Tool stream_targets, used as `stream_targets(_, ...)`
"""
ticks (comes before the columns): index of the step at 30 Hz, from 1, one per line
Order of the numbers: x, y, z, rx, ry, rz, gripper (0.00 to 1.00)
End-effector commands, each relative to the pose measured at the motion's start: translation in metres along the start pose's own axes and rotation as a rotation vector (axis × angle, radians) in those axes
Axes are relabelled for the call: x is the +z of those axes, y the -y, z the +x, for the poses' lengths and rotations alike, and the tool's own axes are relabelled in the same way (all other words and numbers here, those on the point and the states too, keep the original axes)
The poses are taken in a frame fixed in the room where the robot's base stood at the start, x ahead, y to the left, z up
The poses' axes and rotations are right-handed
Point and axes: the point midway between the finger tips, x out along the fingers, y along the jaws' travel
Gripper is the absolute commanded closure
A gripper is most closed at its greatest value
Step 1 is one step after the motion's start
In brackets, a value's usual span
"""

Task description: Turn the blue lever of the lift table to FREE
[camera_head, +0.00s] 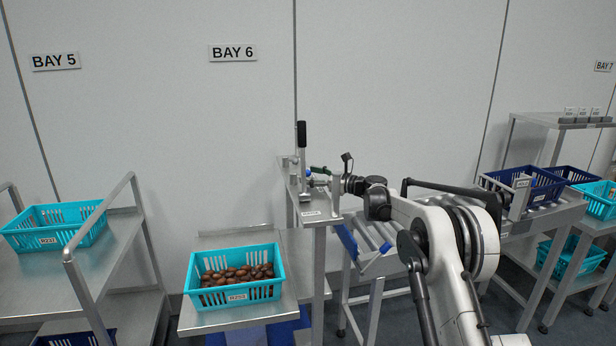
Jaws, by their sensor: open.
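A metal stand (320,219) with a small label rises in the middle of the view, beside a low platform (215,318) holding a teal crate. On the stand's top is a tall upright lever with a black grip (302,136). A small blue part (308,171) shows low beside it; it may be the blue lever, but its setting and any FREE mark are too small to read. My gripper (317,182) is at the stand's top, close to the blue part, pointing left and open. I cannot tell whether it touches the part.
The teal crate (278,291) holds brown dates. A sloped roller section (375,262) lies right of the stand, under my arm. A metal rack with another teal crate (42,243) stands left. Navy crates (553,192) stand right. The wall (400,90) is close behind.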

Motion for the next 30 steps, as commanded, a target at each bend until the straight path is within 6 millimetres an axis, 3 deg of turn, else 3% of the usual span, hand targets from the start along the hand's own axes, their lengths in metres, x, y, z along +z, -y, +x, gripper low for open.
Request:
stream_targets(6, -0.0002, 0.0001, 0.0117, 0.000, 0.000, 0.000, 0.49)
stream_targets(14, 0.0001, 0.0001, 0.0123, 0.000, 0.000, 0.000, 0.49)
stream_targets(24, 0.0002, 0.0001, 0.0123, -0.001, 0.000, 0.000, 0.94)
stream_targets(30, 0.0002, 0.0012, 0.0131, 0.005, 0.001, 0.000, 0.96)
